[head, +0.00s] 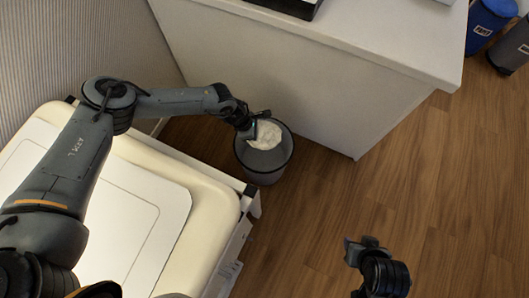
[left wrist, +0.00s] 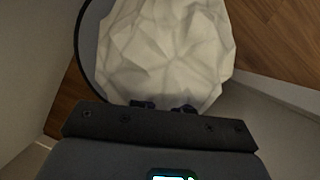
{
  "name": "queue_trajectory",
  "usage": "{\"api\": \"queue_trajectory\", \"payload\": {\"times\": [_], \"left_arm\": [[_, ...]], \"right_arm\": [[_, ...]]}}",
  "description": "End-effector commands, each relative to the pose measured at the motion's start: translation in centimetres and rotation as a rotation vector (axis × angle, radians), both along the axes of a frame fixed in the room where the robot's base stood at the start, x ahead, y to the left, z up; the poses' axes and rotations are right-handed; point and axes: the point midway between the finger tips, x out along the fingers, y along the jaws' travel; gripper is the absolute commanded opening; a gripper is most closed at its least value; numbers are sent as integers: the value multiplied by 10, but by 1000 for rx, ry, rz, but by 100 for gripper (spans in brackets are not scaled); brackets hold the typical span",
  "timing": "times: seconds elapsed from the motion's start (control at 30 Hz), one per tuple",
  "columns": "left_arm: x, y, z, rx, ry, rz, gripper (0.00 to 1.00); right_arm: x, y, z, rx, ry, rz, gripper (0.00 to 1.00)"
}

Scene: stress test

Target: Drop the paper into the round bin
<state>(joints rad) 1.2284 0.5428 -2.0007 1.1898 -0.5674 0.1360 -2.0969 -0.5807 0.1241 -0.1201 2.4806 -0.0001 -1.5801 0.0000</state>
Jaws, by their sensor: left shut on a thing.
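A crumpled ball of white paper (head: 265,135) is in my left gripper (head: 250,130), which is shut on it. In the left wrist view the paper (left wrist: 165,50) fills the upper middle, right against the gripper (left wrist: 163,106). The round dark bin (head: 263,170) stands on the floor between the beige padded table and the white cabinet. The paper is over the bin's opening; how high it is above the rim I cannot tell. The bin's rim (left wrist: 84,62) shows behind the paper in the left wrist view. My right gripper (head: 362,247) is over bare floor at the lower right, away from the bin.
The white cabinet (head: 300,75) stands just behind the bin. The beige table (head: 215,190) is close on the bin's left. A blue bin (head: 487,22) and a grey bin (head: 512,48) stand at the top right. The wood floor at the right is clear.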

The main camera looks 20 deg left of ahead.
Motion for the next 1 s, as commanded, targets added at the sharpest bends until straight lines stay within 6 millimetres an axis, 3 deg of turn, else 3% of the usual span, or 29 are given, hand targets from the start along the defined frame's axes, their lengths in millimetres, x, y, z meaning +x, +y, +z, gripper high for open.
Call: {"api": "queue_trajectory", "payload": {"times": [0.03,0.23,0.67,0.7,0.83,0.87,1.0], "left_arm": [[0,0,-11,0,1,0,0],[0,0,-28,0,0,0,0],[0,0,-33,0,0,0,0],[0,0,-33,0,0,0,22],[0,0,-33,0,0,0,42],[0,0,-33,0,0,0,45],[0,0,-33,0,0,0,45]], "right_arm": [[0,0,-10,1,0,-1,43],[0,1,-25,5,0,-4,43],[0,2,-29,8,0,-5,43],[0,2,-29,8,0,-5,43],[0,1,-29,7,0,-4,43],[0,1,-29,5,0,-4,43],[0,0,-29,1,0,-1,43]]}}
